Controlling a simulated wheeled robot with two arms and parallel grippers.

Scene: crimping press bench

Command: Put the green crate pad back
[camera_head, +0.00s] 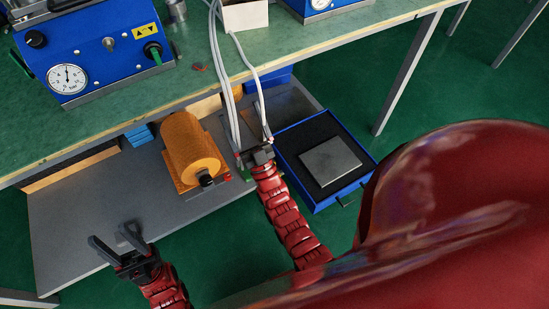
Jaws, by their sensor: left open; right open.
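I cannot make out a green crate or a green pad clearly. A small bit of green shows beside my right gripper, mostly hidden by it. A flat grey square pad (330,161) lies in an open blue drawer (322,200) with a dark lining, right of my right gripper. My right gripper (253,150) is open, left of the drawer, where pale hoses (221,75) come down; I cannot tell whether they touch it. My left gripper (111,236) is open and empty, over the front of the grey lower shelf (85,205).
Above is the green bench top (120,115) with a blue press unit (90,45) and a white box (244,14). A table leg (408,75) stands right of the drawer. Green floor is free at the right.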

